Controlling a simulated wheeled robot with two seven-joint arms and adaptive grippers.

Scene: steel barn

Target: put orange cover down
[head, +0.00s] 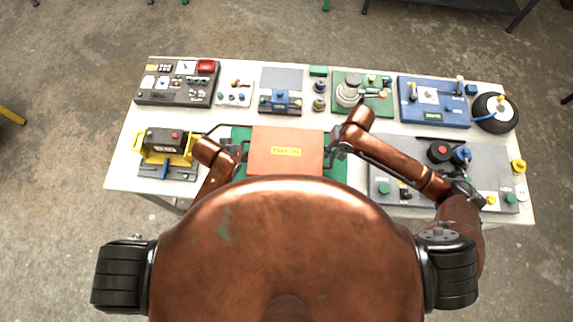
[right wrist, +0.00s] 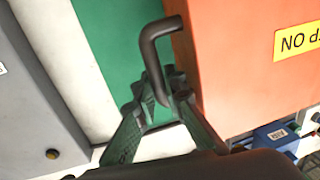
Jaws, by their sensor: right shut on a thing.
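The orange cover (head: 286,137) is a box with a yellow label, in front of my body in the middle of the bench. It also shows at the right of the right wrist view (right wrist: 235,75). A black handle (right wrist: 152,60) stands at its side. My right gripper (head: 336,143) is shut on this handle; its fingers (right wrist: 160,95) show around the handle's lower end. My left gripper (head: 238,150) is at the cover's left side; its jaws are too small to read. A green panel (head: 337,170) lies beneath the cover. My body hides the near edge.
The white bench (head: 120,165) is crowded. A yellow-framed device (head: 165,145) stands left and a grey panel with knobs (head: 400,155) right. Behind are a dark control panel (head: 178,82), a blue panel (head: 433,101) and a black wheel (head: 496,112). Little bench is bare.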

